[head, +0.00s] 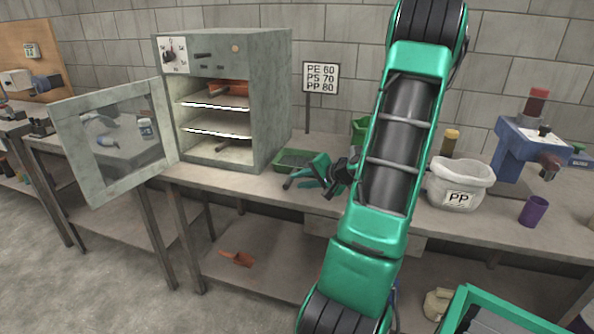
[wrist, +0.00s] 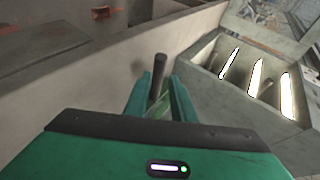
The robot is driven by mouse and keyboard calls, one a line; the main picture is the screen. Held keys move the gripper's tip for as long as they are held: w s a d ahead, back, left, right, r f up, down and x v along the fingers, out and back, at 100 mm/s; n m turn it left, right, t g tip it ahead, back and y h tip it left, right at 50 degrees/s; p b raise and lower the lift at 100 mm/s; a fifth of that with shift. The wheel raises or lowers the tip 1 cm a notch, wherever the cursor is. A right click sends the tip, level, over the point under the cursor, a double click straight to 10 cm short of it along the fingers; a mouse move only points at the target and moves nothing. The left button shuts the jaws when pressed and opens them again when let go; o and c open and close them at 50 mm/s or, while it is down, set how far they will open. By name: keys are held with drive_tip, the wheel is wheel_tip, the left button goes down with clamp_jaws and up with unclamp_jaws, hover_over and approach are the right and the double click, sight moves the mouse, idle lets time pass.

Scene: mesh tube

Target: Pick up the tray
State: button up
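A shallow green tray (head: 293,159) lies on the bench just right of the oven in the head view. My gripper (head: 305,182) is low over the bench at the tray's front side. In the wrist view, my gripper (wrist: 158,95) has its two green fingers spread apart. A dark upright rod (wrist: 158,76), possibly the tray's handle, shows between them, with a small green patch below it. Clear gaps show on both sides of the rod. I cannot tell whether any finger touches it. The gripper body hides the area below.
The grey oven (head: 224,97) stands open, its door (head: 117,143) swung left, with lit shelves and an orange item inside. A sign (head: 319,78) stands behind the tray. A white PP bin (head: 459,184), purple cup (head: 534,211) and blue machine (head: 520,150) are to the right.

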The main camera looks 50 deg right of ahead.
sight(291, 182)
drive_tip(key=shift+x, duration=2.8)
drive_tip(key=shift+d, duration=0.1)
clamp_jaws()
